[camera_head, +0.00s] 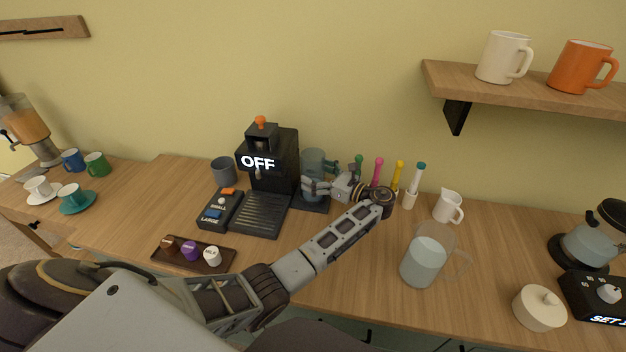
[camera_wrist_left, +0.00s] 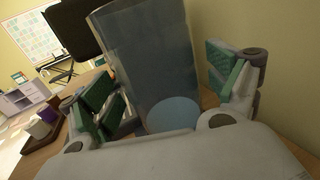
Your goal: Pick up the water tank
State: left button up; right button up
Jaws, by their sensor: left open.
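The water tank (camera_head: 313,163) is a clear grey-blue container standing at the right side of the black coffee machine (camera_head: 270,172). The machine's display reads OFF. My left gripper (camera_head: 329,188) is in front of the tank, partly hiding its lower part. In the left wrist view the tank (camera_wrist_left: 150,55) stands upright between the open fingers of the left gripper (camera_wrist_left: 168,95), with green pads on both sides. I see gaps between the pads and the tank, with the left pads nearer. My right gripper is not in view.
Colored markers (camera_head: 377,172) stand close to the right of the gripper. A clear pitcher (camera_head: 424,262) of water and a small white jug (camera_head: 448,207) are further right. A capsule tray (camera_head: 222,267) and a button box (camera_head: 220,213) lie left. A shelf (camera_head: 520,92) with mugs hangs above right.

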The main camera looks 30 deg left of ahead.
pick_arm(q)
jog(key=shift+a, duration=0.6)
jog(key=shift+w, duration=0.1)
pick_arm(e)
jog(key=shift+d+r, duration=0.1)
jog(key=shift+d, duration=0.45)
pick_arm(q)
jog(key=shift+c, duration=0.3)
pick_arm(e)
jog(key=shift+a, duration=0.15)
